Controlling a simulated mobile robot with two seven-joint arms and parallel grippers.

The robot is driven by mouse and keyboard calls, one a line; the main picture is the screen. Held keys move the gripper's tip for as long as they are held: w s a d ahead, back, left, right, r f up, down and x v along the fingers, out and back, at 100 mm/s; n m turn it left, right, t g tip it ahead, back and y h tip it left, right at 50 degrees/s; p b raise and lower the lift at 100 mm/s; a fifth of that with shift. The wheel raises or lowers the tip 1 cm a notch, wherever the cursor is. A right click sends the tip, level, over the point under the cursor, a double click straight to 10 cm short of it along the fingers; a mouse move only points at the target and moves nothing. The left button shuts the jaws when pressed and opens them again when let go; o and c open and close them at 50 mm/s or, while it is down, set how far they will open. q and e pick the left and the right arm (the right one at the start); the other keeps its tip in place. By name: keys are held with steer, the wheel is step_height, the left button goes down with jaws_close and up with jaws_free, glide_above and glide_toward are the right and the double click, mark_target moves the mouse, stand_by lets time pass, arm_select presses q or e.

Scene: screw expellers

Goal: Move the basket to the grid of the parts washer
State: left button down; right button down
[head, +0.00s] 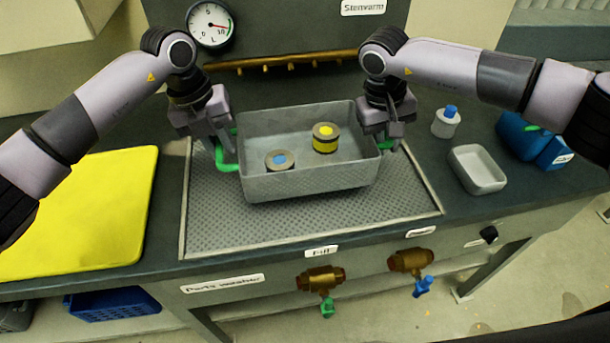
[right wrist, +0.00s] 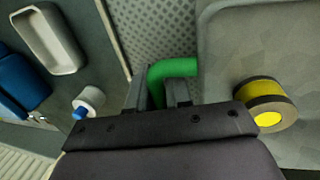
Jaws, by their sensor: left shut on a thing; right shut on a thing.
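The grey basket (head: 310,182) is over the grid (head: 320,228) of the parts washer; I cannot tell whether it touches the grid. It holds a yellow-banded part (head: 325,138) and a part with a blue centre (head: 280,160). My left gripper (head: 222,148) is shut on the green handle (head: 227,166) at the basket's left end. My right gripper (head: 387,138) is shut on the handle at the right end. In the right wrist view, the right gripper (right wrist: 168,98) closes around the green handle (right wrist: 172,70), beside the basket wall (right wrist: 225,60).
A yellow mat (head: 80,215) lies left of the grid. A small white bottle (head: 445,123), an empty grey tray (head: 477,170) and a blue container (head: 530,138) stand on the right. A gauge (head: 210,24) and a brass pipe (head: 290,60) are behind. Valves (head: 320,278) sit below the front edge.

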arm_select(q)
steer(key=shift+f, duration=0.15)
arm_select(e)
steer(key=shift+f, duration=0.2)
